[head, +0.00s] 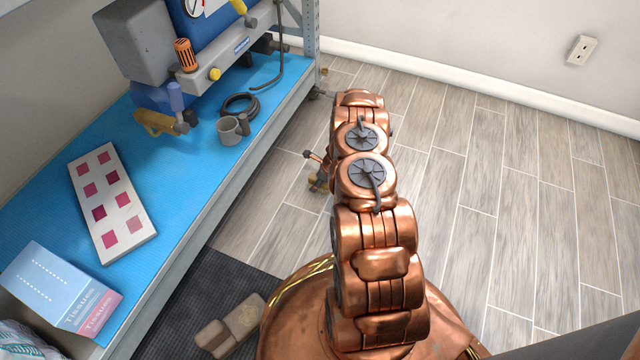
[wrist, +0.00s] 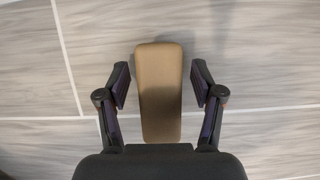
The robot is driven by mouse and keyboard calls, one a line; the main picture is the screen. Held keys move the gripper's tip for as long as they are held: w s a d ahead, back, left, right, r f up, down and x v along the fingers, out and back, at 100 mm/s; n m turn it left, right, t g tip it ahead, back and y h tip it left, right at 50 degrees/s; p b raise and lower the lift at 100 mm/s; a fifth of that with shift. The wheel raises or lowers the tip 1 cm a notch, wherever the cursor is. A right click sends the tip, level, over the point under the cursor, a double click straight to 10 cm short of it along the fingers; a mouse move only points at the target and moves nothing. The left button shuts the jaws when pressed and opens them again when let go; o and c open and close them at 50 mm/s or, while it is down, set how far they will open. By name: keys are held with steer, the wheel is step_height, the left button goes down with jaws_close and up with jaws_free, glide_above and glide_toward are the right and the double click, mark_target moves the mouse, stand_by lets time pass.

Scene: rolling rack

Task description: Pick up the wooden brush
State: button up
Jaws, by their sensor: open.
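The wooden brush (wrist: 160,100) shows in the wrist view as a tan, rounded block, lying lengthwise up the picture over the grey floor tiles. My gripper (wrist: 160,75) is open, with one dark finger on each side of the brush and a gap visible on both sides. In the head view, my arm hides most of the gripper. A small brown patch (head: 316,182) shows beside the arm on the floor; I cannot tell for sure that it is the brush.
A rack shelf with a blue surface (head: 160,200) runs along the left, holding a mug (head: 232,130), a tissue box (head: 55,290) and a white board with coloured squares (head: 112,203). Tan items (head: 230,328) lie on a dark mat (head: 215,285). Floor to the right is clear.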

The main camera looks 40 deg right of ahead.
steer(key=shift+f, duration=0.25)
stand_by(0.4)
jaws_close()
stand_by(0.4)
